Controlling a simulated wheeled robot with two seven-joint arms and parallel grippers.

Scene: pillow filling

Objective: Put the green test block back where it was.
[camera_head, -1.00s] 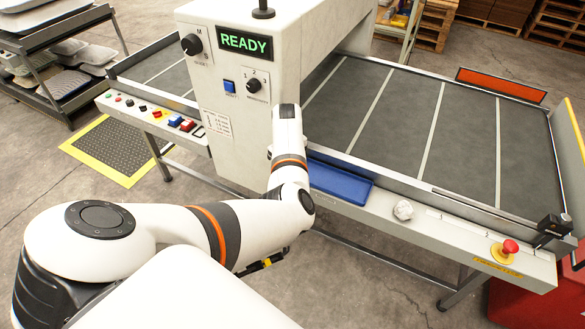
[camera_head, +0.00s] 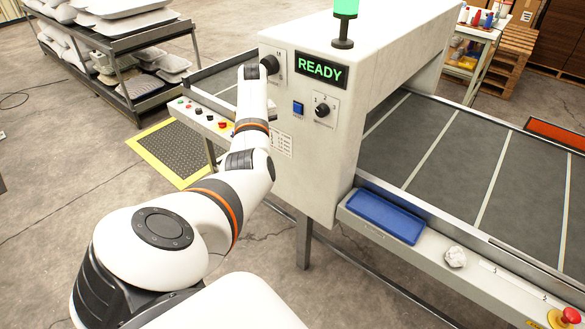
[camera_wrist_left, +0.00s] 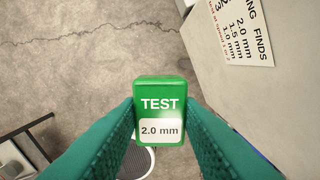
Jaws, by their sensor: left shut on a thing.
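The green test block (camera_wrist_left: 160,92) reads "TEST 2.0 mm" in the left wrist view. My left gripper (camera_wrist_left: 160,125) is shut on it, with one teal finger pad on each side. The block is held over bare concrete floor, beside the machine's pale side. In the head view my left arm reaches toward the front ledge (camera_head: 196,112) left of the machine (camera_head: 325,140). Its gripper and the block are hidden there behind the arm. My right gripper is in no view.
A printed card (camera_head: 281,142) is on the machine front; it also shows in the left wrist view (camera_wrist_left: 240,25). A yellow-edged mat (camera_head: 172,150) is on the floor. The display (camera_head: 320,70) reads READY.

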